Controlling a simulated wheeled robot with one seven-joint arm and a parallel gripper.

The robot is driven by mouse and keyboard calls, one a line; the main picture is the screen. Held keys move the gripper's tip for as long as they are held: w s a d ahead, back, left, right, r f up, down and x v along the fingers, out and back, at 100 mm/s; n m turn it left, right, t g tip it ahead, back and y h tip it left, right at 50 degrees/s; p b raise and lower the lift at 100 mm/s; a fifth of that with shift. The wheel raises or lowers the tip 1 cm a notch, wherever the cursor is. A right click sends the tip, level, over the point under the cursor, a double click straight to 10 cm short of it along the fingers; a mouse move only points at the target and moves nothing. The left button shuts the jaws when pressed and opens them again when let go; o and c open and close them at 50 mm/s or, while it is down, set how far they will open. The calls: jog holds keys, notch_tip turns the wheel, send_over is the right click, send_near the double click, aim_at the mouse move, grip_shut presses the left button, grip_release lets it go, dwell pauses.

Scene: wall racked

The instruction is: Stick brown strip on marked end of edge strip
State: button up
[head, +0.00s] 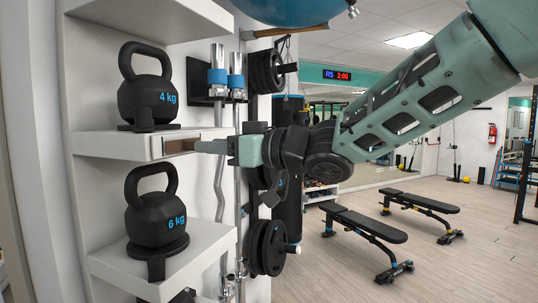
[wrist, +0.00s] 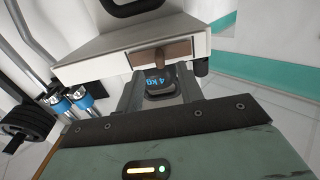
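The edge strip (head: 108,145) is the pale front edge of the middle shelf. A brown strip (head: 180,146) lies against it, beside a pale outlined patch (head: 157,147). In the wrist view, which is upside down, the brown strip (wrist: 118,56) spans part of the edge, with a small darker brown piece (wrist: 158,60) standing out from it. My gripper (head: 199,147) is level with the edge, its tips close to the brown strip. In the wrist view the fingers (wrist: 160,92) are apart, with a gap between them. Whether the tips touch the strip is unclear.
A 4 kg kettlebell (head: 147,88) stands on the middle shelf above the strip. A 6 kg kettlebell (head: 155,215) stands on the shelf below (head: 185,262). Weight plates (head: 268,248) and upright bars stand close to my gripper. Benches (head: 362,226) are on the open floor at right.

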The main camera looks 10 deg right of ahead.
jog(key=b+v, duration=0.4)
jog(key=v, duration=1)
jog(key=shift+s+d, duration=0.1)
notch_tip(320, 180, down, 28)
jog(key=s+m+g+h+b, duration=0.1)
jog(key=s+m+h+b, duration=0.1)
jog(key=m+h+b, duration=0.6)
jog(key=s+f+n+g+h, duration=0.2)
jog(key=s+f+g+h, duration=0.1)
jog(key=s+f, duration=0.4)
jog(key=s+d+f+n+g+h+b, duration=0.1)
jog(key=s+f+g, duration=0.5)
jog(key=s, duration=0.7)
notch_tip(320, 180, down, 2)
jog(key=shift+s+f+n+h+b, duration=0.25)
jog(key=shift+n+h, duration=0.55)
jog(key=shift+h, duration=0.4)
jog(key=shift+w+d, duration=0.1)
jog(key=shift+d, duration=0.05)
